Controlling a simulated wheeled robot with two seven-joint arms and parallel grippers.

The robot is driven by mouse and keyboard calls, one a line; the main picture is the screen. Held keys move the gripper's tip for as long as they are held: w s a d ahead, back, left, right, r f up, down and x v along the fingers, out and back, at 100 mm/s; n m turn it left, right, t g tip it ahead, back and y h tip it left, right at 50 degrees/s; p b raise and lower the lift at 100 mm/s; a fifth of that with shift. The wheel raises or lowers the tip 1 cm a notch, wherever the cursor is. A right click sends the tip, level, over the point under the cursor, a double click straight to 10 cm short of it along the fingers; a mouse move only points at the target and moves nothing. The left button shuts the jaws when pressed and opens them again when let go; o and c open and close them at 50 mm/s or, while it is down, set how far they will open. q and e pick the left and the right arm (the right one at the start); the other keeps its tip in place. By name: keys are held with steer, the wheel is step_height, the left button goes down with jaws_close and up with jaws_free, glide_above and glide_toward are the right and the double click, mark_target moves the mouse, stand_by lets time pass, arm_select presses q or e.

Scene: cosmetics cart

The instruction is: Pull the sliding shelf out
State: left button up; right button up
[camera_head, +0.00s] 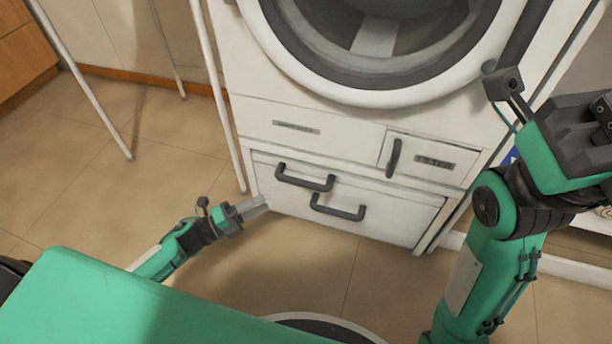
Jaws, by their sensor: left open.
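The sliding shelf and drawer unit under the washing machine has a white front (400,217). Two black bar handles show on it: an upper one (305,178) to the left and a lower one (338,209) near the middle. I cannot tell for sure which handle belongs to the sliding shelf. The front looks closed. My left gripper (255,208) is open and empty, low beside the unit's lower left corner, left of both handles and apart from them. My right arm (480,260) rises at the right; its fingertips do not show.
The white washing machine (270,75) stands above, with a round door, a drawer panel and a small filter flap with a black handle (393,158). A thin white rack leg (105,115) stands at the left. Tiled floor (310,265) is clear in front of the unit.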

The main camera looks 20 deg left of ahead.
mark_target(302, 184)
arm_select(q)
steer(key=b+x, duration=0.4)
steer(key=x, duration=0.9)
steer(key=shift+w+d+b, duration=0.15)
steer(key=shift+w+b, duration=0.05)
steer(key=shift+b, duration=0.15)
jaws_close()
